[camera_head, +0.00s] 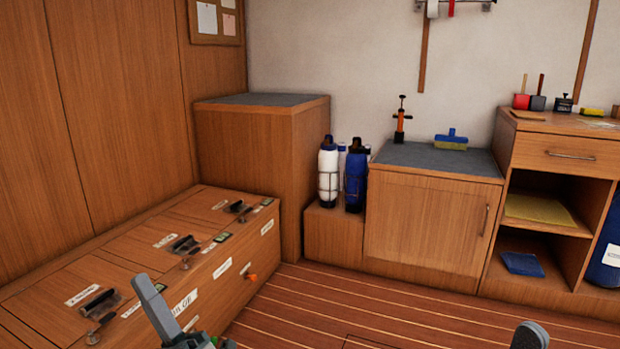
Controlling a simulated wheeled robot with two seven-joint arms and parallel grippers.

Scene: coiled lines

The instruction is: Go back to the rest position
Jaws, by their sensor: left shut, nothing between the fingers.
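My left gripper (156,306) shows at the bottom edge, left of centre, in the head view. Its grey fingers are shut with nothing between them. It is in front of the low wooden locker bench (225,262) and covers part of a label on the bench's front. A dark grey rounded tip (530,336) at the bottom right appears to be part of my right gripper. The rest of it is cut off by the frame, so its opening cannot be told.
The plank floor (340,300) ahead is clear. A tall cabinet (253,150) stands behind the bench. Bottles (328,172) stand on a low step beside a grey-topped cabinet (425,228). Open shelves (535,238) stand at right.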

